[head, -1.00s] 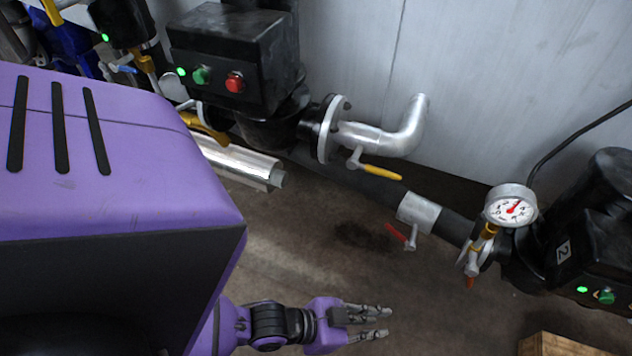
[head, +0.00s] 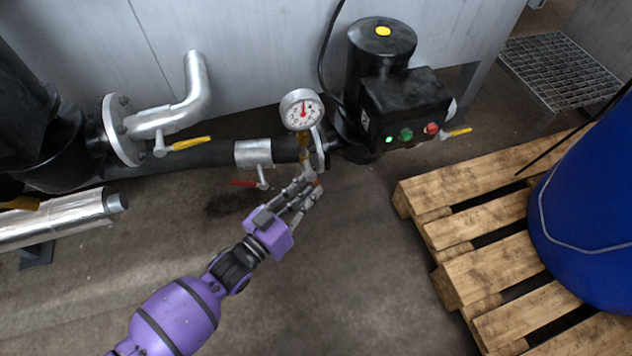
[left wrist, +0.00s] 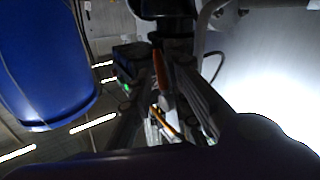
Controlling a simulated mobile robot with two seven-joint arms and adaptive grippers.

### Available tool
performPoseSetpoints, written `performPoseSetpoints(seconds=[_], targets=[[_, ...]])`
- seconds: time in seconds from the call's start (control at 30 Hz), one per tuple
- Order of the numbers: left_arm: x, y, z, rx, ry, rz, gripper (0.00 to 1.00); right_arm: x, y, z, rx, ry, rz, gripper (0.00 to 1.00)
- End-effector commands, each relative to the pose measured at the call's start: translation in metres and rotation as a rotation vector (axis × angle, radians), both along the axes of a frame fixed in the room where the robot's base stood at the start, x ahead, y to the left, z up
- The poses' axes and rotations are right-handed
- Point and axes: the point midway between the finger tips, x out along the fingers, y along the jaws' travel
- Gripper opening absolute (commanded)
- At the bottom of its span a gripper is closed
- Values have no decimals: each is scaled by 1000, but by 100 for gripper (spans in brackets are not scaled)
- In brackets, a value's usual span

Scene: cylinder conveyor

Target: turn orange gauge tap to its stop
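The pressure gauge (head: 301,109) has a white dial with a red needle and stands on a brass stem (head: 305,150) at the pipe's end. The orange gauge tap (head: 317,183) shows only as a small bit at my left gripper's fingertips. In the left wrist view, its orange lever (left wrist: 165,122) lies between the two fingers, below the orange-brown stem (left wrist: 159,68). My left gripper (head: 303,196) is open, with the fingers apart around the lever. I cannot tell whether either finger touches it. My right gripper is out of view.
A red-handled tap (head: 245,183) sits just left of the gripper. A yellow-handled tap (head: 185,144) is farther left. A black pump (head: 405,105) stands behind, right of the gauge. A wooden pallet (head: 467,274) with a blue drum (head: 590,215) fills the right. Floor in front is clear.

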Motion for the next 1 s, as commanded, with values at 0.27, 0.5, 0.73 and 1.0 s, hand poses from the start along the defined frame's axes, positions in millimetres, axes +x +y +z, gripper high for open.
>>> performPoseSetpoints(seconds=[0.27, 0.5, 0.73, 1.0], targets=[[25, -21, -1, 1, 1, 0, 17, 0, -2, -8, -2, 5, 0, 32], [27, -22, -1, 2, 1, 1, 17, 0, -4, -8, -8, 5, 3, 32], [27, -22, 0, 2, 1, 1, 0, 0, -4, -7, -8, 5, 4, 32], [26, -23, -1, 1, 2, 0, 0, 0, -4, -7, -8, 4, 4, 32]])
